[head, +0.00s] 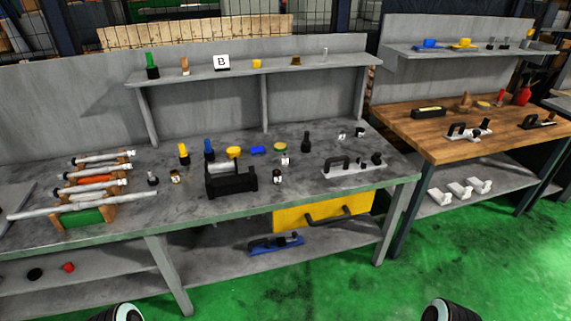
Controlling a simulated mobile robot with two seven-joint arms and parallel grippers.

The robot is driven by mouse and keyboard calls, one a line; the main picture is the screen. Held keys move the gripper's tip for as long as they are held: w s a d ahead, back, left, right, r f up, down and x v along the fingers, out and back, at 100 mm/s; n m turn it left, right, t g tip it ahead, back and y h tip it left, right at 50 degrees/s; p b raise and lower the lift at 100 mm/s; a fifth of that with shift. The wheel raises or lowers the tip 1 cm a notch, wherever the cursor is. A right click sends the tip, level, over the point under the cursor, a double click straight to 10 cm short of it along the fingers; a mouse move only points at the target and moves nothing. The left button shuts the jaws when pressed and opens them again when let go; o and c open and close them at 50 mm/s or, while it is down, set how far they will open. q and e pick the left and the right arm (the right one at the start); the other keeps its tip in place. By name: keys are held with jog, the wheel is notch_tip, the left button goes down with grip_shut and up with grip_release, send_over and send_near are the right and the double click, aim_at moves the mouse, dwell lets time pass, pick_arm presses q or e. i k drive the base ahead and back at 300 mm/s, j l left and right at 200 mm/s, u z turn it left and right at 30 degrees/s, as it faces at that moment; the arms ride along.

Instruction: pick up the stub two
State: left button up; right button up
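No label marks stub two, and I cannot tell which piece it is. Several small pieces stand on the grey workbench (330,215). Among them are a small black and white piece (285,160), a dark short piece (277,177), a brown-topped short piece (175,177) and a small dark piece with a pin (152,178). Two more small dark pieces stand at the back right, one (341,135) left of the other (360,132). Neither gripper shows; only rounded dark and white parts of my arms reach in at the bottom edge.
Shafts on wooden supports (95,181) fill the bench's left end. A black fixture (232,182) stands mid-bench, and a grey plate with a black handle (352,169) lies at right. A raised shelf (222,71) runs behind. A wooden-topped bench (440,152) stands at right; green floor (440,255) is open.

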aim_at(277, 173)
jog(key=i+j+z, duration=0.2)
jog(key=i, duration=0.2)
jog(key=i+j+z, duration=0.15)
jog(key=i, duration=0.25)
jog(key=i+j+z, duration=0.2)
jog(key=i, duration=0.2)
